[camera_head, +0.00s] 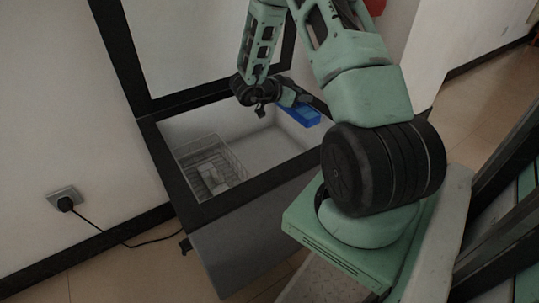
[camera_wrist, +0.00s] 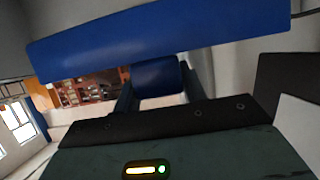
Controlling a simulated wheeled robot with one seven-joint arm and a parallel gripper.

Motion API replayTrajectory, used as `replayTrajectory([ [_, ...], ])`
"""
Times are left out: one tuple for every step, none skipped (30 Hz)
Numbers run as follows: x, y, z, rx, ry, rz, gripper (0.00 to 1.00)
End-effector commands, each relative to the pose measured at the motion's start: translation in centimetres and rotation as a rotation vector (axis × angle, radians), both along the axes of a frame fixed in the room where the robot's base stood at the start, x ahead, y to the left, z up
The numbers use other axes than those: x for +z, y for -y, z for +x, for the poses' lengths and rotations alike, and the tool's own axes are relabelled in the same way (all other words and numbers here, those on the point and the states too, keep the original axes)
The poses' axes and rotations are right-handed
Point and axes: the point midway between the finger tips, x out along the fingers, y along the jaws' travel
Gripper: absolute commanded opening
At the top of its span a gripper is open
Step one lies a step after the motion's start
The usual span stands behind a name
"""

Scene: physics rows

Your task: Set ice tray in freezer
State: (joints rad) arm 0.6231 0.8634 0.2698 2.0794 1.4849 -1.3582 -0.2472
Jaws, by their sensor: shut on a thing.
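The blue ice tray (camera_head: 302,115) is at the right end of the chest freezer's opening in the head view. It fills the upper part of the wrist view (camera_wrist: 165,38) as a long blue shape. My gripper (camera_head: 289,97) is shut on the tray, with its fingers (camera_wrist: 158,82) around a blue part of it. The freezer (camera_head: 250,245) is a dark-rimmed chest with its lid (camera_head: 195,45) raised. The tray appears at or just inside the opening; its exact height over the freezer floor cannot be told.
A wire basket (camera_head: 210,165) with pale items sits inside the freezer at the left. The freezer floor right of the basket looks clear. A wall socket (camera_head: 65,197) with a plugged cord is on the left wall. The cord (camera_head: 125,245) runs along the floor to the freezer.

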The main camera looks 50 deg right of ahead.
Motion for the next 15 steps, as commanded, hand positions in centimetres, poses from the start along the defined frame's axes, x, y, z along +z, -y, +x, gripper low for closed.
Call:
replayTrajectory([
  [-1.0,0.0,0.0,0.0,-0.002,0.001,0.11],
  [-1.5,0.0,-0.1,-0.001,-0.003,0.002,0.11],
  [-2.4,0.0,-0.1,0.0,-0.004,0.003,0.11],
  [-3.1,0.0,-0.1,-0.001,-0.005,0.004,0.11],
  [-3.9,0.0,-0.1,-0.002,-0.005,0.005,0.11],
  [-5.0,0.0,-0.1,-0.001,-0.004,0.003,0.11],
  [-5.8,0.0,-0.1,-0.001,-0.005,0.003,0.11],
  [-6.6,0.0,-0.1,0.0,-0.005,0.003,0.11],
  [-7.6,0.0,-0.1,-0.001,-0.004,0.003,0.11],
  [-8.4,0.0,-0.1,-0.002,-0.003,0.003,0.11],
  [-9.1,0.0,-0.1,-0.001,-0.004,0.003,0.11],
  [-10.0,0.0,-0.1,0.0,-0.004,0.002,0.11],
  [-10.7,0.0,-0.1,-0.001,-0.003,0.002,0.11],
  [-11.2,0.0,-0.1,-0.001,-0.002,0.002,0.11],
  [-11.9,0.0,-0.1,-0.001,-0.001,0.001,0.11],
])
